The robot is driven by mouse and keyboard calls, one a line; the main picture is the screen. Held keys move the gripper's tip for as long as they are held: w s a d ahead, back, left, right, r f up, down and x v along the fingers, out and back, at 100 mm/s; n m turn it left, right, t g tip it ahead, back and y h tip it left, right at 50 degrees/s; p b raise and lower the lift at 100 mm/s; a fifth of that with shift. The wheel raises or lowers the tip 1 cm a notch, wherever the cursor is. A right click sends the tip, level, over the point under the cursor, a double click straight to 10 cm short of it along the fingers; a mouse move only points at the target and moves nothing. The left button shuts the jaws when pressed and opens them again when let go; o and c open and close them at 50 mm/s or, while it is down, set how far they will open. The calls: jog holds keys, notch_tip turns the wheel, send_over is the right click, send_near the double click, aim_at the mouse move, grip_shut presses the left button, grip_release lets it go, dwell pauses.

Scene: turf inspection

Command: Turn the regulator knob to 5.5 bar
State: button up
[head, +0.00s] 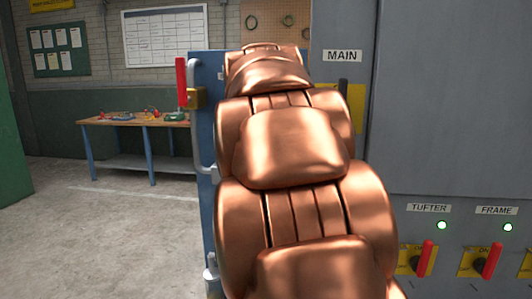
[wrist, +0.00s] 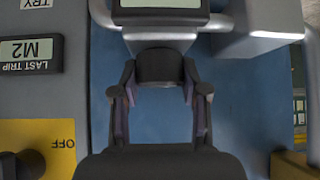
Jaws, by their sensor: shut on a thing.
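In the wrist view, my gripper (wrist: 159,82) has its two dark fingers closed on the sides of a dark knob (wrist: 158,66). The knob sits on a grey regulator body (wrist: 160,38) in front of a blue panel (wrist: 158,118). A pale display (wrist: 160,3) on that body is cut off by the top edge, so I cannot read its pressure. In the head view, my copper arm hides the gripper, the knob and the regulator.
A grey box (wrist: 262,25) juts out beside the regulator. A "LAST TRIP M2" display (wrist: 30,52) is on the other side. In the head view, a red-handled lever (head: 182,82) stands at the blue panel's left edge. The grey cabinet (head: 455,110) bears TUFTER (head: 424,257) and FRAME switches (head: 490,261).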

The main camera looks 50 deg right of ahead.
jog(key=o, duration=1.1)
jog(key=shift+o, duration=0.2)
jog(key=v, duration=1.2)
jog(key=shift+a, duration=0.1)
